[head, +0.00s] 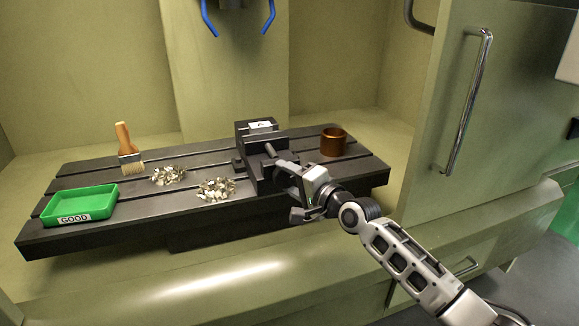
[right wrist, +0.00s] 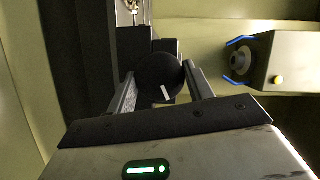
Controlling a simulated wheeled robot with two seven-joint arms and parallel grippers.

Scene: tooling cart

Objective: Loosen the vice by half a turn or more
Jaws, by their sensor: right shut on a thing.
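The vice (head: 262,158) is a dark block fixed on the slotted table, with a pale label on top and a grey screw facing forward. My right gripper (head: 292,190) is at the front of the vice and hides its handle there. In the right wrist view, the two fingers of my right gripper (right wrist: 161,90) are shut on the sides of a round black knob (right wrist: 155,72) with a white mark, the vice handle. The mark points down and slightly right in that view. My left gripper is not in view.
A cabinet door with a handle (head: 468,105) stands at right.

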